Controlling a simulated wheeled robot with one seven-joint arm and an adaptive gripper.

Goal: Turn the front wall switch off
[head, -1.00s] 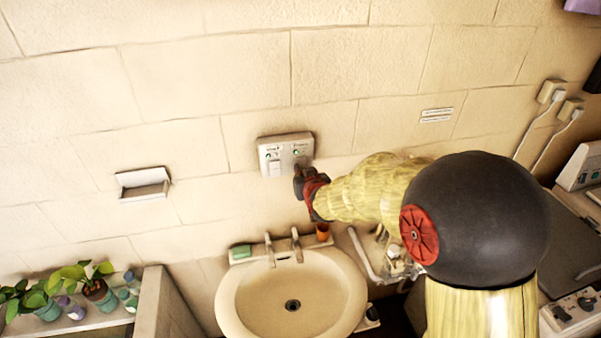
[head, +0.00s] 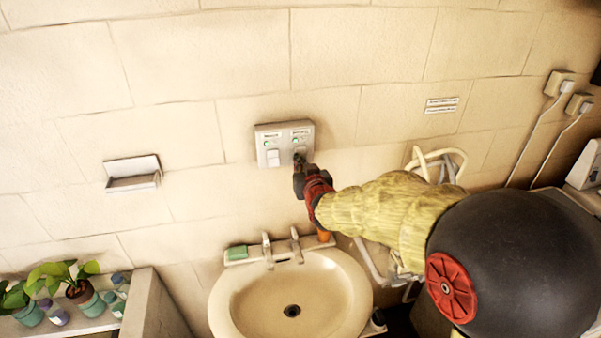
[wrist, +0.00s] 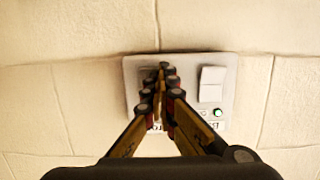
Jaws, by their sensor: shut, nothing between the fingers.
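A pale double wall switch plate (head: 285,132) is on the wall above the basin, with two rockers and small green lights. Its left rocker (head: 273,158) is uncovered in the head view. My gripper (head: 299,160) is shut and empty, its tips at the right rocker and hiding most of it. In the wrist view the plate (wrist: 137,75) appears upside down. There my closed fingertips (wrist: 163,70) lie over the left-hand rocker, and the other rocker (wrist: 211,79) shows clear with a lit green light. I cannot tell whether the tips touch the covered rocker or which way it is set.
A washbasin (head: 240,290) with two taps and a green soap (head: 237,252) is below. A soap holder (head: 133,175) is on the wall at left. Potted plants (head: 80,288) stand on a low shelf at lower left. A pale hose (head: 440,155) hangs behind my arm.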

